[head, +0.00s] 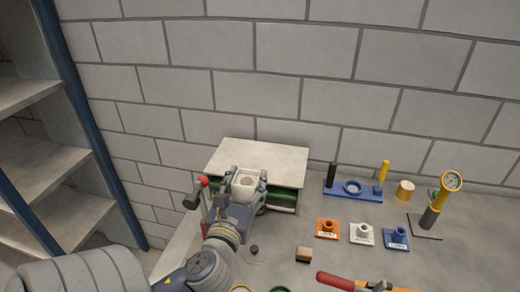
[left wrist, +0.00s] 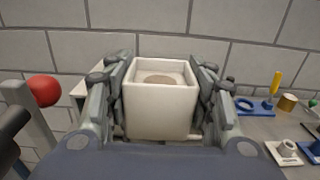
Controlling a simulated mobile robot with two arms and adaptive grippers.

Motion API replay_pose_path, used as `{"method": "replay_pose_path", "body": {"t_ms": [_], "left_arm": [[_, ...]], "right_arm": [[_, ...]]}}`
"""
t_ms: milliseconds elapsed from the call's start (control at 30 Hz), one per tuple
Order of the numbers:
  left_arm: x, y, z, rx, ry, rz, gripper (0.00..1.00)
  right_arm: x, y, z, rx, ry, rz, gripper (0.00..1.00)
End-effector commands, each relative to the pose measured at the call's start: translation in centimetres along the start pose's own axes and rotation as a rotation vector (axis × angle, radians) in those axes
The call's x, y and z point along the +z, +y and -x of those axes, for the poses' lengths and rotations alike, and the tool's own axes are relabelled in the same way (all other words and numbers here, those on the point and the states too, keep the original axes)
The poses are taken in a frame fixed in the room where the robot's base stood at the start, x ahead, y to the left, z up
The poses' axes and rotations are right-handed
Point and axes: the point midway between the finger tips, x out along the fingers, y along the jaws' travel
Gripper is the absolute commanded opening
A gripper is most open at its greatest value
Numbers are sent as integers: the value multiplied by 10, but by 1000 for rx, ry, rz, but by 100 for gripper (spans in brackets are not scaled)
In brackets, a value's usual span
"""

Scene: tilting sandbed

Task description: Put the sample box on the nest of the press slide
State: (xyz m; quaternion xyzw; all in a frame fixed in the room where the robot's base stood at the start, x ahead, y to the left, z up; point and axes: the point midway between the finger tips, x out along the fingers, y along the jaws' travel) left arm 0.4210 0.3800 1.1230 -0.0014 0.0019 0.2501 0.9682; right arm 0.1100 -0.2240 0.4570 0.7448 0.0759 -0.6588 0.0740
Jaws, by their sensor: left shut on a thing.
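The sample box is a white, square, open-topped box (left wrist: 160,108) with a beige round patch inside; it also shows in the head view (head: 246,183). My left gripper (head: 246,182) is shut on it, with a finger on each of its two sides in the left wrist view (left wrist: 160,95). The box is upright in front of a low cabinet-like unit with a pale flat top (head: 262,158) and green parts under that top. I cannot tell whether this unit is the press. The press slide and its nest cannot be made out; my gripper and arm hide part of that area. My right gripper is out of view.
A lever with a red ball (head: 204,181) stands just left of the gripper. To the right are a blue stand (head: 353,188), orange (head: 327,229), white (head: 362,234) and blue (head: 396,239) blocks, and a yellow gauge (head: 451,182).

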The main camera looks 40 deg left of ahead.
Motion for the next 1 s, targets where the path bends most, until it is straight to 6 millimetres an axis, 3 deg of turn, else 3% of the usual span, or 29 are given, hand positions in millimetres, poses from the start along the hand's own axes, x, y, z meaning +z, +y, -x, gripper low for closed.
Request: {"method": "replay_pose_path", "body": {"t_ms": [167,300,600,900,1000], "left_arm": [[-8,3,-24,-1,-12,-1,18],[-2,9,-60,3,-4,-3,18],[-9,19,-130,2,-4,-1,18],[-13,23,-157,1,-3,0,18],[-35,22,-154,0,3,2,18]], "right_arm": [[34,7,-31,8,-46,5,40],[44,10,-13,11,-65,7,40],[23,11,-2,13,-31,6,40],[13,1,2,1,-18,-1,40],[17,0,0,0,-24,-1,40]]}}
